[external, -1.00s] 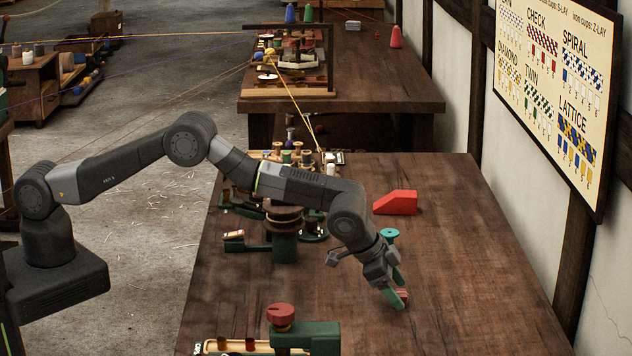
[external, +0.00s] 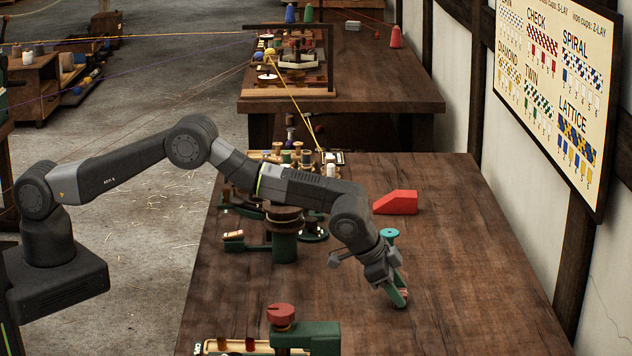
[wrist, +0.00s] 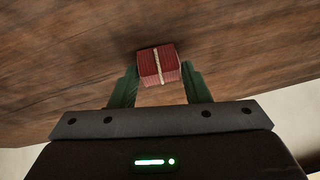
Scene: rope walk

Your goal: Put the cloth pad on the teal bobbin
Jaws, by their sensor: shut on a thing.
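The cloth pad (wrist: 158,66) is a small red block with a pale band around it. My gripper (wrist: 160,82) has its green fingers shut on the pad, one on each side. In the external view my gripper (external: 400,297) is low over the right part of the table, and only a bit of the pad shows by the fingertips. I cannot tell whether the pad touches the table. The teal bobbin (external: 389,234) stands upright just behind my gripper, and my wrist partly hides its lower part.
A red wedge block (external: 396,202) lies behind the bobbin. A green device with a red knob (external: 281,315) stands at the table's front left. Green fixtures and spools (external: 284,235) stand on the left side. The wooden table (external: 480,290) is clear to the right.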

